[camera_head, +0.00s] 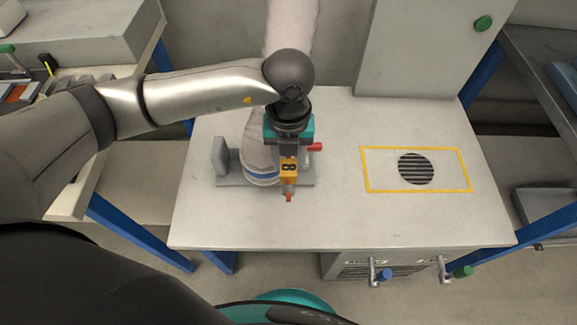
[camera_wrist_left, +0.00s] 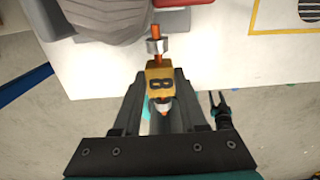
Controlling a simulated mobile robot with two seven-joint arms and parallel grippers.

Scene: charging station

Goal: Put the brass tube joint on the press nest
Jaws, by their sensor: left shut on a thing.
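My left gripper (camera_wrist_left: 160,100) is shut on the brass tube joint (camera_wrist_left: 159,80), a brass-yellow block with a dark mark and copper-coloured ends. A silvery collar sits on its far end in the left wrist view. In the head view the joint (camera_head: 288,171) hangs below my left gripper (camera_head: 288,155), over the front of a grey fixture (camera_head: 222,180) on the table. I cannot tell whether it touches anything. The fixture has a grey upright at its left. The arm and gripper hide part of it, and I cannot make out the press nest for certain.
The pale table (camera_head: 345,215) is clear in front and right of the fixture. A yellow outline (camera_head: 365,170) surrounds a round dark grille (camera_head: 416,169). A red handle (camera_head: 315,147) is close to my gripper's right. A grey cabinet (camera_head: 425,50) stands behind.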

